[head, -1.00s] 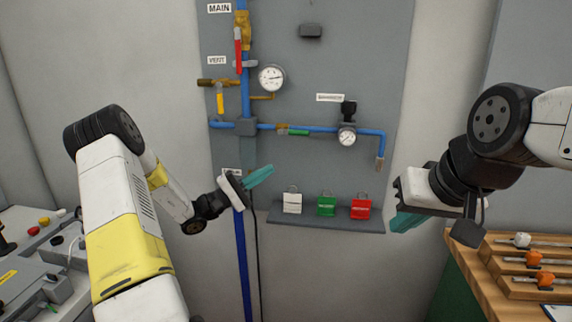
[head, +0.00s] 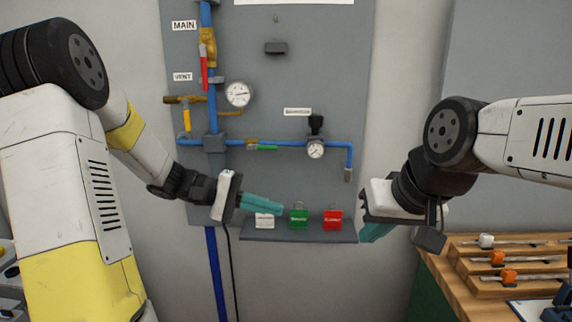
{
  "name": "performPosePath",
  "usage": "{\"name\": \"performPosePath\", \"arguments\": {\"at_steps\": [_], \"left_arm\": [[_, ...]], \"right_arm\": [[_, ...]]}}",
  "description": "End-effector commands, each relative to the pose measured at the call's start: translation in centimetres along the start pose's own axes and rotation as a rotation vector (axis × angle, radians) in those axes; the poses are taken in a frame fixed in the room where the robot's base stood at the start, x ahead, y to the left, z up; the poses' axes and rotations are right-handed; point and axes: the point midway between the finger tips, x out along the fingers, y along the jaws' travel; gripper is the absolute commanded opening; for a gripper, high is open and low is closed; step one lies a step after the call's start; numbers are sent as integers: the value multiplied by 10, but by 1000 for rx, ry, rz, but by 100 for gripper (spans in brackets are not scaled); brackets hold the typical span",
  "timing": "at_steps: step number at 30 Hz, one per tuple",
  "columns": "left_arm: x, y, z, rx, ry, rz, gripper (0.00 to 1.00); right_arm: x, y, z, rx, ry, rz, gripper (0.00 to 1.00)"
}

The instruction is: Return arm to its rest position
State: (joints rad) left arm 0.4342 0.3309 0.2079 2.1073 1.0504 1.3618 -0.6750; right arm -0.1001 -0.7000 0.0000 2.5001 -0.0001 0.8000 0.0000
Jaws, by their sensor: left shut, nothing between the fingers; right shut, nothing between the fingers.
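My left gripper (head: 262,204) is shut and empty, with its teal fingers pointing right. In the picture it is in front of the white padlock (head: 264,221) and partly covers it. My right gripper (head: 374,232) is shut and empty, with its teal fingers pointing down and left beside the right end of the shelf. Both arms come in from the sides and are bent in front of the grey wall panel (head: 345,60).
A small shelf (head: 300,236) holds the white padlock, a green padlock (head: 299,219) and a red padlock (head: 333,220). Blue pipes (head: 285,143) with valves and gauges run across the panel. A wooden bench (head: 462,285) with racks stands at the lower right.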

Motion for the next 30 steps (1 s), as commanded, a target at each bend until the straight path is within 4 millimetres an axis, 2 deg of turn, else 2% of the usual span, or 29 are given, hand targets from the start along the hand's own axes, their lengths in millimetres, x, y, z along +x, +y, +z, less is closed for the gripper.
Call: {"name": "performPosePath", "arguments": {"at_steps": [1,5,8,12,16,21,25,30], "left_arm": [[4,1,21,24,-11,-108,0],[3,-9,65,76,-1,-376,0],[-8,-17,92,133,46,-562,0],[-33,-24,120,237,159,-782,0],[-61,-23,137,350,298,-929,0],[-89,-17,149,473,457,-1024,0],[-99,-13,152,522,522,-1048,0],[-102,-13,153,534,539,-1055,0]], "right_arm": [[0,0,0,0,0,0,0],[0,0,0,0,0,0,0],[0,0,0,0,0,0,0],[0,0,0,0,0,0,0],[0,0,0,0,0,0,0],[0,0,0,0,0,0,0],[0,0,0,0,0,0,0],[0,0,0,0,0,0,0]]}}
